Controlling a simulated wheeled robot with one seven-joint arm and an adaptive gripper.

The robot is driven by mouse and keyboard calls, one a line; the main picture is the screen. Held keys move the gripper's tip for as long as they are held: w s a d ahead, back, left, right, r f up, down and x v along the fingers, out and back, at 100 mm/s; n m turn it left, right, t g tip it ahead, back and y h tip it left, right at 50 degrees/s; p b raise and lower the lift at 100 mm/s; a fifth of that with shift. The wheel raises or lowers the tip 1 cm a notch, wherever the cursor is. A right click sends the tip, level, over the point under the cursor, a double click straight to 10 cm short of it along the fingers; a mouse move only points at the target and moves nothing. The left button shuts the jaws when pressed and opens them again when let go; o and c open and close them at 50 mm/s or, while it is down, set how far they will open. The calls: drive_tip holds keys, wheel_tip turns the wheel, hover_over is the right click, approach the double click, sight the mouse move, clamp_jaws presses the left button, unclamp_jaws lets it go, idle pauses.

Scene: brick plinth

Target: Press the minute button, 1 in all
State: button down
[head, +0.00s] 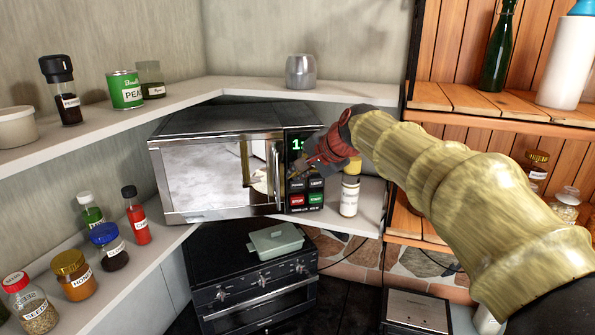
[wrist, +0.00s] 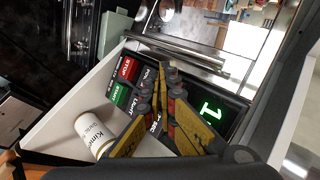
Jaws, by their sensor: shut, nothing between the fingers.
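The microwave (head: 215,172) stands on the corner shelf, its door shut. Its control panel (head: 315,200) is on the right side, with a lit green display (head: 297,144) whose visible part reads "1:". The red STOP button (head: 297,199) and green START button (head: 316,198) sit low on the panel. My gripper (head: 304,170) is in front of the panel, below the display. In the wrist view my gripper (wrist: 170,72) is shut and empty, its fingertips close to the panel beside a SEC label (wrist: 156,124). I cannot pick out the minute button; the fingers cover part of the panel. Contact cannot be told.
A white-labelled bottle (head: 349,194) stands just right of the microwave. The door handle (head: 277,172) stands out left of the panel. A grey canister (head: 300,71) is on the shelf above. An oven (head: 252,290) with a green dish (head: 275,243) is below.

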drive_tip(key=shift+s, duration=0.2)
drive_tip(key=s, duration=0.1)
drive_tip(key=s+b, duration=0.1)
drive_tip(key=s, duration=0.1)
drive_tip(key=s+b, duration=0.1)
drive_tip(key=s, duration=0.1)
drive_tip(key=shift+d, duration=0.35)
idle(0.7)
